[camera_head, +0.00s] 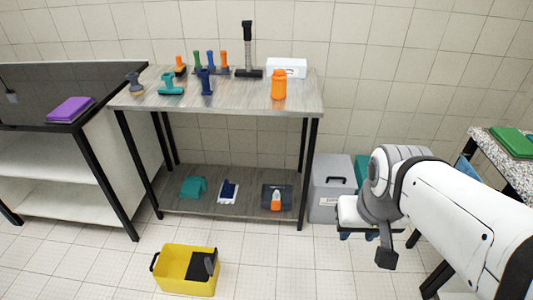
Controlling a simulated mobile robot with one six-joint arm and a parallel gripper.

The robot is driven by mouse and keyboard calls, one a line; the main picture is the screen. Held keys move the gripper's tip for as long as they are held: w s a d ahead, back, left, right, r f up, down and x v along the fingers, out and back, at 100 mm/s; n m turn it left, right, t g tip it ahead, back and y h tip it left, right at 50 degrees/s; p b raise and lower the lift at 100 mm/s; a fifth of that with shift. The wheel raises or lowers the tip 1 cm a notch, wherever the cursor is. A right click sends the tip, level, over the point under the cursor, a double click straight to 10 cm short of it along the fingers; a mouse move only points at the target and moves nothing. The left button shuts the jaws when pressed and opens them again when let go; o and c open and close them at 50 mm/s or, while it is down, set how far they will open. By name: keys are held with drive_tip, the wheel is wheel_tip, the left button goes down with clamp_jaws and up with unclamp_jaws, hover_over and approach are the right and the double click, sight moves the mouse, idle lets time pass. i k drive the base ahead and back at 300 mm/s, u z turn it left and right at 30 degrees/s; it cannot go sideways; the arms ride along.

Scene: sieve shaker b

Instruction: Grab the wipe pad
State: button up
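No thing is clearly marked as the wipe pad. A flat white pad with a dark blue handle (228,191) lies on the lower shelf of the middle table. A purple folded cloth or pad (70,109) lies on the dark counter at left, and a flat green one (513,142) lies on the speckled table at right. My gripper (387,258) is at the end of my white arm at right, low over the floor and well apart from these. Its fingers are mostly hidden, and I cannot tell its opening.
The middle table (236,97) holds several brushes, an orange bottle (279,85) and a white box (287,67). A teal item (193,187) and a dark dustpan-like item (277,197) share its lower shelf. A yellow bucket (172,274) stands in front. Grey bin (328,180) stands right.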

sight(277, 195)
drive_tip(key=z, duration=0.05)
drive_tip(key=i, duration=1)
drive_tip(key=u, duration=0.05)
